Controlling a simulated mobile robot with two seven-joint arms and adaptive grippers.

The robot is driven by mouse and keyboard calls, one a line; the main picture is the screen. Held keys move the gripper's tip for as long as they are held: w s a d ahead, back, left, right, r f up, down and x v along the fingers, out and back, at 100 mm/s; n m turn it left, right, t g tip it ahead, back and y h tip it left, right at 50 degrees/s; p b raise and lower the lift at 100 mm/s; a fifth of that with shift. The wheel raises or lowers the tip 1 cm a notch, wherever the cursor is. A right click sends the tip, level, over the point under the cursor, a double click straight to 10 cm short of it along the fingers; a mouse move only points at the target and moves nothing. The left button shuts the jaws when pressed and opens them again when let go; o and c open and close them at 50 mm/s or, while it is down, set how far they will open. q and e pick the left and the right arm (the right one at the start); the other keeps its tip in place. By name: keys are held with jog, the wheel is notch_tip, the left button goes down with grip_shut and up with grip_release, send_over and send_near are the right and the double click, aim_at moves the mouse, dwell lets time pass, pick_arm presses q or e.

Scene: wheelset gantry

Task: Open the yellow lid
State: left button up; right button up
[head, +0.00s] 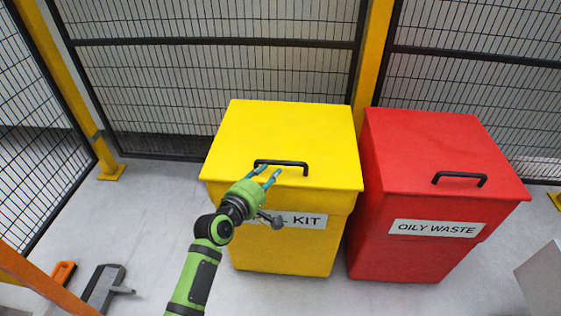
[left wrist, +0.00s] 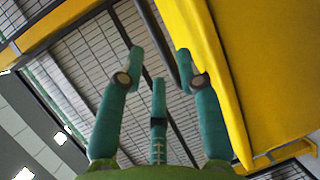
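The yellow lid (head: 285,140) lies closed on the yellow bin (head: 285,250), whose label is partly hidden by my left gripper and reads "KIT" at its end. A black bar handle (head: 282,163) stands near the lid's front edge. My left gripper (head: 268,174) has its teal fingers spread, at the left part of the handle. I cannot tell whether they touch it. In the left wrist view the open fingers (left wrist: 160,68) point up beside the yellow lid's edge (left wrist: 215,80). A dark bar shows between them; I cannot tell if it is the handle. My right gripper is not in view.
A red bin (head: 415,255) labelled "OILY WASTE", with a black handle (head: 460,179), stands close on the right. A mesh fence (head: 210,85) with yellow posts runs behind. Orange and grey objects (head: 103,288) lie at lower left. A grey box (head: 543,280) stands at lower right.

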aim_at(280, 162)
pick_arm(q)
jog(key=b+x, duration=0.2)
jog(key=x, duration=0.5)
jog(key=shift+w+r, duration=0.15)
jog(key=shift+w, duration=0.05)
grip_shut()
